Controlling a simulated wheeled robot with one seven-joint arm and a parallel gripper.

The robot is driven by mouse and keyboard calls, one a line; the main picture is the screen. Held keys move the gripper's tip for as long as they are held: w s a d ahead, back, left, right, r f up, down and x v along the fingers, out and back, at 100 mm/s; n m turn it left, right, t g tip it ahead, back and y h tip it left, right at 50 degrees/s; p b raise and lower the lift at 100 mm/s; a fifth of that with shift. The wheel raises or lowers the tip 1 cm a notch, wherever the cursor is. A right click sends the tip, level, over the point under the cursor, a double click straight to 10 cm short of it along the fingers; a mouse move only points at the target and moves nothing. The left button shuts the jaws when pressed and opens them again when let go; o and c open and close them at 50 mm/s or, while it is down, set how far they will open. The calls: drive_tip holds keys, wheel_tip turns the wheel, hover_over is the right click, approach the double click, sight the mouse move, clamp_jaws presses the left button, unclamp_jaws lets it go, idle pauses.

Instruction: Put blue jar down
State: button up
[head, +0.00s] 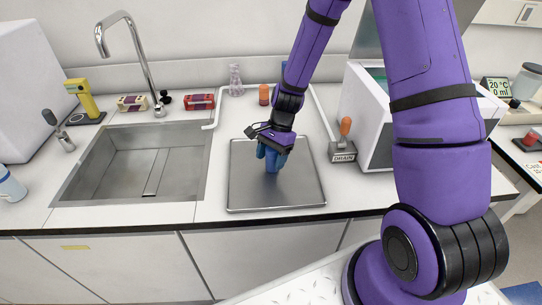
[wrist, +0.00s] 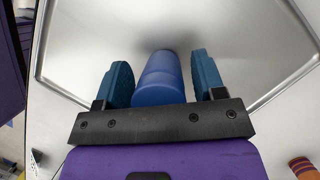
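The blue jar (wrist: 161,80) is upright on the metal tray (head: 240,195), as far as I can tell, in the wrist view. My gripper (wrist: 162,78) has its two blue-teal fingers on either side of the jar. A narrow gap shows between the jar and the right finger, and the left finger is very close to it, so the gripper looks open around the jar. In the head view my gripper (head: 272,157) is low over the tray's upper middle. There the fingers largely hide the jar. The tray also shows in the wrist view (wrist: 250,60).
A sink (head: 130,165) lies left of the tray. An orange-handled drain device (head: 343,148) and a white machine (head: 375,120) stand to its right. A glass flask (head: 236,82), an orange-capped bottle (head: 264,95) and a red box (head: 199,102) stand behind. The tray's front is clear.

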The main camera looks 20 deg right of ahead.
drive_tip(key=shift+r, duration=0.1)
drive_tip(key=v, duration=1.2)
drive_tip(key=s+r+n+t+h, duration=0.25)
drive_tip(key=s+r+n, duration=0.55)
drive_tip(key=r, duration=0.9)
drive_tip(key=s+d+r+n+t, duration=0.1)
drive_tip(key=s+r+n+t, duration=0.1)
drive_tip(key=s, duration=0.6)
drive_tip(key=s+d+r+n+t+h, duration=0.1)
drive_tip(key=s+r+n+t, duration=0.1)
drive_tip(key=s+r, duration=0.3)
drive_tip(key=shift+s+d+n+t, duration=0.3)
drive_tip(key=shift+s+t, duration=0.05)
drive_tip(key=shift+s, duration=1.85)
drive_tip(key=shift+h, duration=0.25)
